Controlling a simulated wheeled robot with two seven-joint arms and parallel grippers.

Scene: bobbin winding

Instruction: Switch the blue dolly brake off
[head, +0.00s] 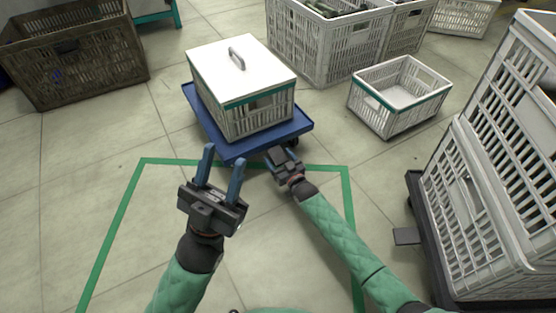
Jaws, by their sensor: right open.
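The blue dolly (232,149) stands on the floor in the upper middle of the head view, with a lidded white crate (240,90) on it. My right gripper (282,152) is open at the dolly's near right edge, low by a corner. I cannot tell whether it touches the dolly. I cannot make out the brake; it may be hidden under the deck edge or behind my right gripper. My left gripper (223,161) is open and empty, its two blue fingers apart and pointing towards the dolly's near edge.
A green floor outline (121,218) lies in front of the dolly. A small open white crate (401,97) stands right of it, with larger crates (325,45) behind. A tall white crate stack (490,190) on a black dolly fills the right. A brown crate (75,55) is at upper left.

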